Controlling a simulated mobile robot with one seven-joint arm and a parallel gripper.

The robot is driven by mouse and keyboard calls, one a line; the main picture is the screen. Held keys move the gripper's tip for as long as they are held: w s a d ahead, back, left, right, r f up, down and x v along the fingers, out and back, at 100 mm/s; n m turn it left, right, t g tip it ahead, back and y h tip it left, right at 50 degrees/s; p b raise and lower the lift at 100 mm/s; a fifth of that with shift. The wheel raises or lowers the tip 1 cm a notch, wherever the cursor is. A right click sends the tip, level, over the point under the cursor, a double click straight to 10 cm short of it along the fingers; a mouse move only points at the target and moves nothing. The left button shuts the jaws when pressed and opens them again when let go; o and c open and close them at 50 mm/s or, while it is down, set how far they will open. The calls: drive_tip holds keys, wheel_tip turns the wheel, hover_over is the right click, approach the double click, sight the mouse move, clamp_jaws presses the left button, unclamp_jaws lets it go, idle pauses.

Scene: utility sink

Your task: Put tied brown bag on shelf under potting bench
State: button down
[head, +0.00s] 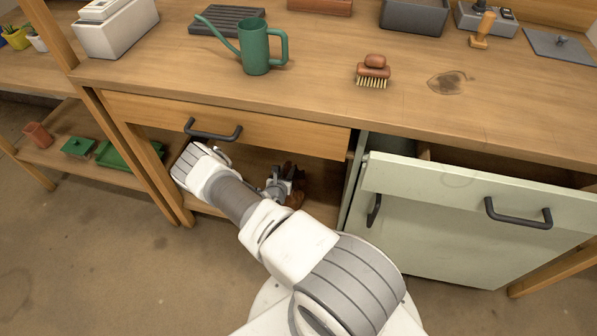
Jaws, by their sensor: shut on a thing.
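My gripper (287,184) is inside the open bay below the bench's left drawer, partly hidden behind my forearm. It is shut on a small dark brown thing, which looks like the tied brown bag (295,199). Its tie and full shape are too small and shaded to make out. The bay's lower shelf (205,209) shows as a wood strip along the front, and my arm covers much of it. I cannot tell whether the bag touches the shelf.
Above the bay is a shut drawer with a black handle (213,133). Right of it is a pale green cabinet (440,225), its top drawer (480,190) pulled out. A green watering can (255,50) and a brush (373,72) stand on the benchtop (320,95).

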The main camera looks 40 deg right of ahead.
drive_tip(key=shift+w+a+f, duration=0.1)
drive_tip(key=shift+w+a, duration=0.15)
drive_tip(key=shift+w, duration=0.1)
drive_tip(key=shift+f+b, duration=1.05)
drive_tip(key=shift+f, duration=0.9)
drive_tip(key=shift+f, duration=0.15)
drive_tip(key=c, duration=0.7)
unclamp_jaws()
drive_tip(key=shift+s+f, duration=0.1)
